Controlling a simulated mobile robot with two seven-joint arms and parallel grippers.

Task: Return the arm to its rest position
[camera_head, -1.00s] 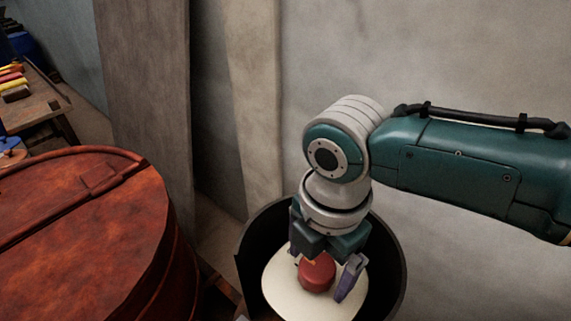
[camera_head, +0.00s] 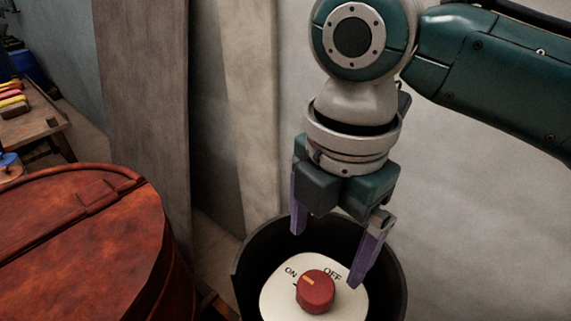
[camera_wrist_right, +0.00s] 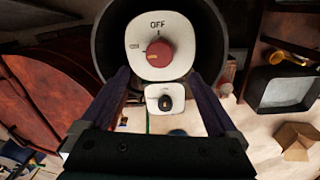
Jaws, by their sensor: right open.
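My right gripper (camera_head: 328,258) is open and empty, pointing down above the red knob (camera_head: 315,291). The knob sits on a white dial plate (camera_head: 272,301) marked ON and OFF, inside a dark round vat (camera_head: 399,284). The knob's orange mark points up and left, toward ON. The right wrist view shows the knob (camera_wrist_right: 146,53) ahead of the open purple fingers (camera_wrist_right: 158,92), clear of them. My left gripper is not in view.
A rusty red drum (camera_head: 75,240) stands at the left, close to the vat. Wooden boards (camera_head: 142,120) lean on the wall behind. A wooden table (camera_head: 35,122) is at the far left. In the wrist view, a smaller dial (camera_wrist_right: 166,101) lies below the large one.

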